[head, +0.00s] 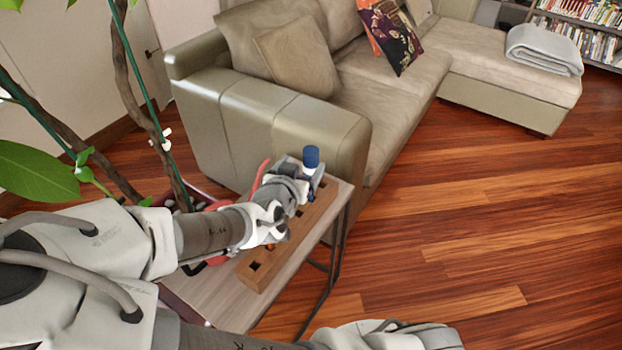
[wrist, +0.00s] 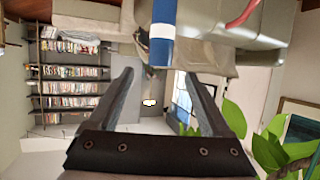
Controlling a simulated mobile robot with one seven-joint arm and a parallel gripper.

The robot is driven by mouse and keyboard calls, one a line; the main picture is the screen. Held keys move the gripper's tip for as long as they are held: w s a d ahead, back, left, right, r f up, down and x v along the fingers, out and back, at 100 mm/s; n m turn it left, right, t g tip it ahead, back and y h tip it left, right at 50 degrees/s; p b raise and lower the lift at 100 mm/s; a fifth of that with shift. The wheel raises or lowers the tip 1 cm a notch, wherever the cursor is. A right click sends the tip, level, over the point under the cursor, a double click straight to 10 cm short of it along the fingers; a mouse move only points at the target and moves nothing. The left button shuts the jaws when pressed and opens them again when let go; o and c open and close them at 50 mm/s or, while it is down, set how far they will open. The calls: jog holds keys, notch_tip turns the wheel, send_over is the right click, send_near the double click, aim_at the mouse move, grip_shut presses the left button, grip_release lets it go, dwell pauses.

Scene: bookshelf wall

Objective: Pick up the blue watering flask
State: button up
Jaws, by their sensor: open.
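The blue watering flask (head: 311,157) stands upright at the far end of a long wooden block (head: 285,243) on a small side table. Its blue top shows above my gripper; the gripper hides much of its lower part. In the wrist view the flask (wrist: 162,22) is blue with a white band and hangs into the picture from the top edge. My gripper (wrist: 160,76) is open, with a finger on either side of the flask's line. The flask's visible end lies by the fingertips; I cannot tell whether they touch it.
The side table (head: 212,297) stands against the arm of a beige sofa (head: 240,125). The block has square holes, and a small orange thing (head: 270,246) shows by it, partly hidden. A leafy plant (head: 38,172) stands at left. The wooden floor (head: 480,215) at right is clear.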

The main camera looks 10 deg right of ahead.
aim_at(309, 157)
jog(key=b+x, duration=0.4)
jog(key=x, duration=0.1)
jog(key=shift+f, duration=0.2)
jog(key=shift+w+d+f+b, duration=0.15)
jog(key=shift+w+d+b, duration=0.2)
jog(key=shift+w+b, duration=0.45)
jog(key=w+f+b, duration=0.1)
jog(key=b, duration=0.1)
jog(key=w+d+f+b, duration=0.1)
jog(key=b, duration=0.1)
jog(key=shift+w+d+f+b, duration=0.15)
jog(key=shift+w+d+b, duration=0.35)
jog(key=shift+w+b, duration=0.5)
jog(key=shift+s, duration=0.1)
grip_shut()
